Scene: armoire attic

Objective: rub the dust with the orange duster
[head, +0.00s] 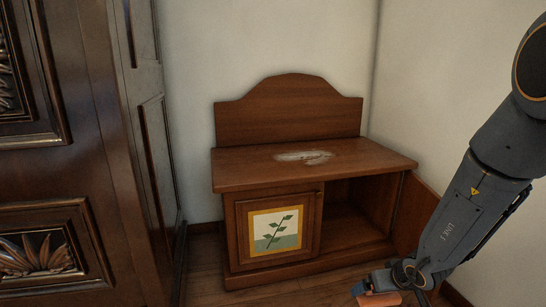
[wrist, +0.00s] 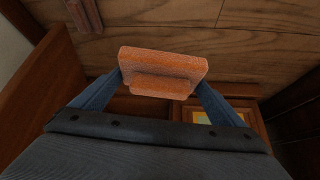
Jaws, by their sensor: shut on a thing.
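The dust (head: 304,156) is a pale grey-white patch on the wooden top of the small cabinet (head: 240,174). The orange duster (wrist: 163,68) is a block with a smaller raised part, held between the two fingers of my gripper (wrist: 160,84) in the wrist view. In the head view my gripper (head: 377,289) is low at the bottom right, in front of the cabinet's right side. The duster shows there as an orange edge (head: 379,299), partly cut off by the frame. It is apart from the dust, lower and to the right.
The cabinet has a raised back board (head: 290,112), a door with a leaf picture (head: 276,230) and an open compartment (head: 352,215) on the right. A large carved dark armoire (head: 80,150) stands at left.

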